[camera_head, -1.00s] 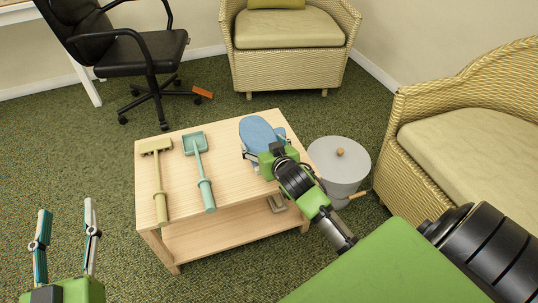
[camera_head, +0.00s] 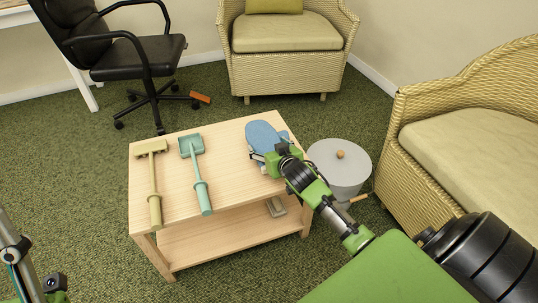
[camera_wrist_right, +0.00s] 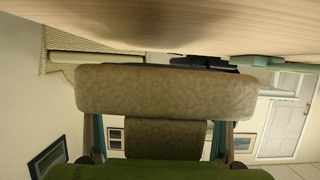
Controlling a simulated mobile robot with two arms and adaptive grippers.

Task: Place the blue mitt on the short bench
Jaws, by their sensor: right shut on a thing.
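The blue mitt (camera_head: 264,134) is at the right end of a low wooden table (camera_head: 225,165); whether it touches the top is unclear. My right gripper (camera_head: 270,158) is shut on its near end, which the gripper partly hides. The right wrist view shows a brownish block-like surface (camera_wrist_right: 165,92) between the fingers, with wood close above it. No separate bench shows clearly; I cannot tell whether the low table is the short bench. My left gripper (camera_head: 35,270) is only partly in view at the lower left edge.
Wicker seats (camera_head: 286,70) stand behind and right (camera_head: 480,125); an office chair (camera_head: 110,60) is back left. Carpet is clear left.

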